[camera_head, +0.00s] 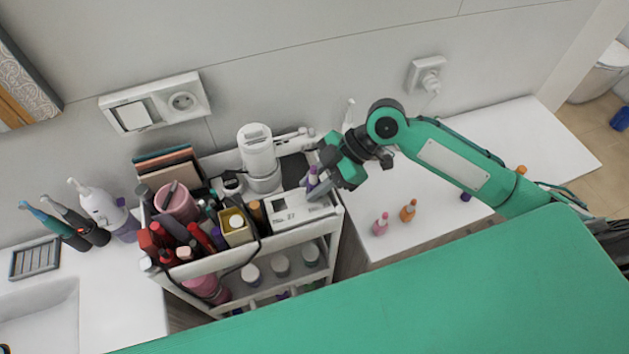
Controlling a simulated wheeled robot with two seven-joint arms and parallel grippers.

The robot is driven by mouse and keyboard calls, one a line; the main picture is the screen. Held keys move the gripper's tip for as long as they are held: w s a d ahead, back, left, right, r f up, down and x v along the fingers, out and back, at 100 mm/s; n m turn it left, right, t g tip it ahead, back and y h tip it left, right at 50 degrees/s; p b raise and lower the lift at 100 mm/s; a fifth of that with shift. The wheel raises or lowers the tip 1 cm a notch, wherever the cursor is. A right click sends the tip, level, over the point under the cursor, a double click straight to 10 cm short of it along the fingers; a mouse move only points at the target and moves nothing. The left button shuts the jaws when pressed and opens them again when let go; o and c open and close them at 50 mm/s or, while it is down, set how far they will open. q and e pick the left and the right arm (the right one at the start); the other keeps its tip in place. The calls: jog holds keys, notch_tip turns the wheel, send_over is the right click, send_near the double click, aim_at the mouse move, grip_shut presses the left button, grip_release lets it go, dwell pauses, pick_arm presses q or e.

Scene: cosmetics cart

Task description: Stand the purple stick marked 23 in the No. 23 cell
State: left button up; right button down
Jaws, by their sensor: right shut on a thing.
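My right gripper (318,181) is shut on a small purple stick (312,175) and holds it roughly upright over the cart's top right corner. The stick is partly hidden by the fingers, and no number can be read on it. Right below is a white block (288,217) with a number label on its front; the label is too small to read surely. Its cells are mostly hidden, so I cannot tell whether the stick's lower end is inside one or above it. My left gripper is not in view.
The white cart (338,232) is crowded on its left with cosmetics, a pink cup (177,204) and a yellow box (235,229). A white cylindrical device (258,152) stands behind the block. On the right counter are a pink bottle (381,224) and an orange bottle (408,211).

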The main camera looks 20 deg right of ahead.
pick_arm(q)
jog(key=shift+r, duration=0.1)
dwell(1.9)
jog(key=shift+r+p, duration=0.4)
jog(key=shift+p, duration=0.1)
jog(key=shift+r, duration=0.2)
dwell(2.5)
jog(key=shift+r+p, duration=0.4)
jog(key=shift+p, duration=0.2)
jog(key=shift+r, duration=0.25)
dwell(1.3)
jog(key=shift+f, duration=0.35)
